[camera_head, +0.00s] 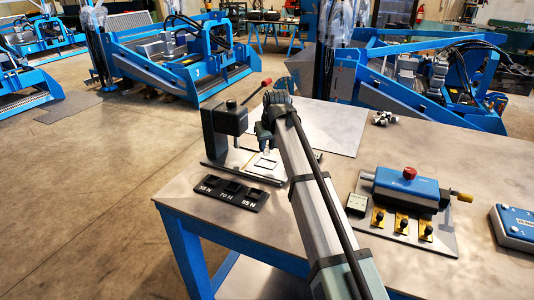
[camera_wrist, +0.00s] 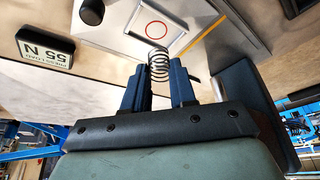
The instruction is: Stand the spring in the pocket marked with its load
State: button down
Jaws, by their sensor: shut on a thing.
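A dark wire coil spring (camera_wrist: 158,65) stands between the two blue fingers of my gripper (camera_wrist: 159,84) in the wrist view, and the gripper is shut on it. Beyond it lies a pale plate with a red circle (camera_wrist: 156,30). In the head view my gripper (camera_head: 266,150) is beside the press (camera_head: 229,118), and the spring is too small to make out. A black pocket block (camera_head: 228,204) lies at the table's left front edge, marked 55 N, 70 N and 85 N from left to right. A small display (camera_wrist: 45,50) reads "PRESS LOAD 55 N", upside down.
The press has a lever with a red knob (camera_head: 266,82). Right of my arm, a blue device with a red button (camera_head: 410,174) stands behind several brass pieces (camera_head: 402,222). A blue control box (camera_head: 515,225) is at the right edge.

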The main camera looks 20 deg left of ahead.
notch_tip(320, 180, up, 5)
jog(key=shift+a+r, duration=0.1)
jog(key=s+a+f+n+g, duration=0.15)
jog(key=s+a+n, duration=0.35)
jog(key=s+a, duration=0.9)
jog(key=shift+m+y, duration=0.3)
jog(key=shift+y, duration=0.2)
jog(key=shift+s+d+f, duration=0.2)
jog(key=shift+d+f, duration=0.05)
jog(key=shift+f, duration=1.2)
jog(key=shift+s+d+f, duration=0.2)
jog(key=shift+s+f, duration=0.05)
jog(key=shift+f, duration=1.25)
jog(key=shift+s+d+f, duration=0.2)
jog(key=shift+d+f, duration=0.05)
jog(key=shift+f, duration=1.2)
jog(key=shift+f, duration=0.1)
jog(key=c, duration=0.9)
grip_release()
jog(key=v, duration=1.2)
